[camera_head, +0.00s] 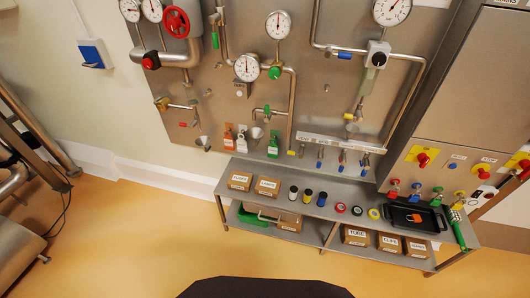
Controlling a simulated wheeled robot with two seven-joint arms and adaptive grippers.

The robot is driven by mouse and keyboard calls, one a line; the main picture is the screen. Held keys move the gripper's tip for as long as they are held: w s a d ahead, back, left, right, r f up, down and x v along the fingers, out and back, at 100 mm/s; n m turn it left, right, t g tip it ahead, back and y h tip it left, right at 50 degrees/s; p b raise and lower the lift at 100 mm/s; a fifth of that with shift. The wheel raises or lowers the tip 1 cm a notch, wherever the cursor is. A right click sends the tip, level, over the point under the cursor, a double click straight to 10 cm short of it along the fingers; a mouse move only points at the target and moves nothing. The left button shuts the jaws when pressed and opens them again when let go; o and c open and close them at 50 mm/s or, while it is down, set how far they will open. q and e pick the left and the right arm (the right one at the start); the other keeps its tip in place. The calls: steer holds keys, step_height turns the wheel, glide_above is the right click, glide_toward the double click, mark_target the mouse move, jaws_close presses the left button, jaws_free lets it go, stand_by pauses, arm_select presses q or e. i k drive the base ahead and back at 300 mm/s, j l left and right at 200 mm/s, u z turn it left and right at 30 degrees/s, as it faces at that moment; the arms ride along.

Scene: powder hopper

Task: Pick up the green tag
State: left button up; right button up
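A green tag (272,145) hangs on the metal wall panel, a little above the back edge of the shelf bench. It is the rightmost of a short row, with a white tag (242,139) and an orange tag (228,138) to its left. Neither of my grippers shows in the head view, so nothing of mine is near the tags.
The metal bench (262,205) below carries small boxes, cylinders, coloured discs and a black tray (415,216) with an orange item. Pipes, gauges and valves cover the panel. The orange floor (130,240) in front is clear.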

mark_target(273, 149)
steer(key=i+j+z, duration=0.1)
steer(key=j, duration=0.25)
steer(key=i+j, duration=0.25)
steer(key=i+j+z, duration=0.15)
steer(key=j, duration=0.25)
steer(key=i+j, duration=0.1)
steer(key=j, duration=0.25)
steer(key=i+j+z, duration=0.15)
steer(key=j, duration=0.25)
steer(key=i+j, duration=0.15)
steer(key=j, duration=0.2)
steer(key=z, duration=0.05)
